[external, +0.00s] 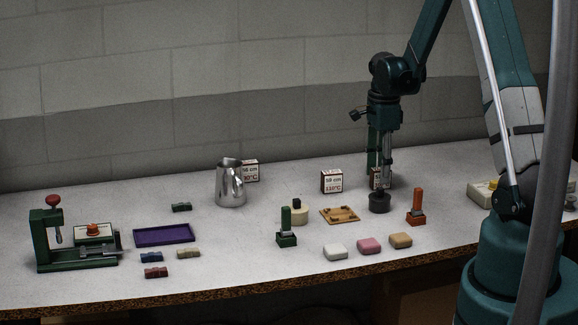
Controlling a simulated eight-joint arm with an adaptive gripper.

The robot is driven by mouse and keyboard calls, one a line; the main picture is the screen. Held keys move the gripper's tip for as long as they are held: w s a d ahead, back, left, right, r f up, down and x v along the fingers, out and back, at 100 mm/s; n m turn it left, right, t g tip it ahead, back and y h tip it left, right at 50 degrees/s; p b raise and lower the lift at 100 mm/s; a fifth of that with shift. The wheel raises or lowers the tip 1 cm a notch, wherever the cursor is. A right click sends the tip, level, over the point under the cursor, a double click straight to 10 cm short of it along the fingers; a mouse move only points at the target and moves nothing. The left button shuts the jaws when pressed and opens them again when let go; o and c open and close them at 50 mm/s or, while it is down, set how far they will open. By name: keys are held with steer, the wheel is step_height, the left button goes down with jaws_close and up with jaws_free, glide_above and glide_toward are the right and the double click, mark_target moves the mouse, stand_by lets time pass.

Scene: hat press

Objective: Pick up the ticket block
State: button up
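Several small white blocks with printed labels stand on the bench, and I take these to be ticket blocks. One ticket block (332,181) stands in the clear, reading "56 cm" and a temperature. Another ticket block (251,171) is partly hidden behind the metal jug. A third ticket block (375,180) is at the lower end of my gripper (380,172), mostly covered by it. My gripper points straight down with its fingers apart. I cannot tell whether they touch that block.
A dark round piece (379,203) stands just in front of my gripper. Near it are a wooden plate (340,214), an orange stamp (416,207) and a green stamp (286,230). The metal jug (230,185), purple tray (164,234) and green press (50,245) are farther left.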

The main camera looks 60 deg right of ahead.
steer(key=shift+f, duration=0.3)
stand_by(0.4)
steer(key=c, duration=1)
